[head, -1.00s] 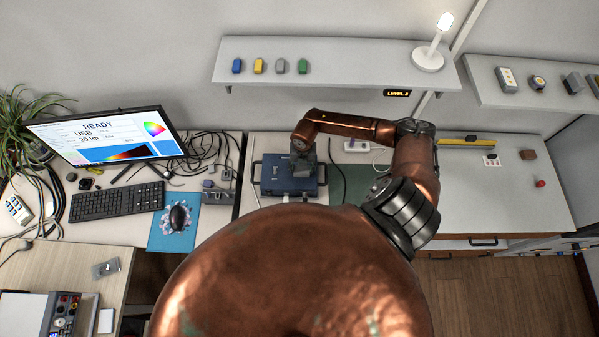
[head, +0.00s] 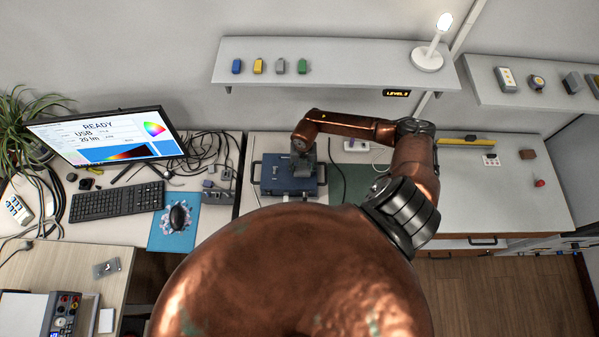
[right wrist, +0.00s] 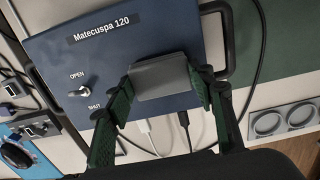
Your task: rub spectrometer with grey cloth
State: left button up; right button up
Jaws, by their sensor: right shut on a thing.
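The spectrometer is a blue box labelled "Matecuspa 120" (right wrist: 60,75) with an OPEN/SHUT toggle. It lies on the white bench in the head view (head: 272,172). The grey cloth (right wrist: 165,77) looks like a small grey block in the right wrist view. My right gripper (right wrist: 161,88) is shut on it, one green finger on each side. In the head view my right gripper (head: 303,165) is over the box's top, right of its middle. The cloth appears against the top face; exact contact cannot be told. My left gripper is not in view.
Cables run from the box's front edge. A black cable (head: 338,180) lies right of it, with a green mat (head: 352,178) beyond. A shelf (head: 335,72) with several coloured blocks and a lamp (head: 428,60) is behind. A monitor and keyboard (head: 117,201) stand left.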

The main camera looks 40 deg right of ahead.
jog(key=shift+s+d, duration=0.15)
dwell(0.3)
jog(key=shift+s+d+p, duration=0.3)
jog(key=shift+s+d, duration=0.35)
jog(key=shift+d, duration=0.1)
jog(key=shift+w, duration=0.15)
jog(key=shift+o, duration=0.2)
jog(key=shift+w+a+f+b, duration=0.1)
jog(key=shift+w+a+b, duration=0.2)
jog(key=shift+w+a, duration=0.5)
jog(key=shift+w+a+b, duration=0.25)
jog(key=shift+w+a, duration=0.2)
jog(key=shift+a, duration=0.5)
jog(key=shift+w+a, duration=0.15)
jog(key=shift+a, duration=0.05)
jog(key=shift+c, duration=0.2)
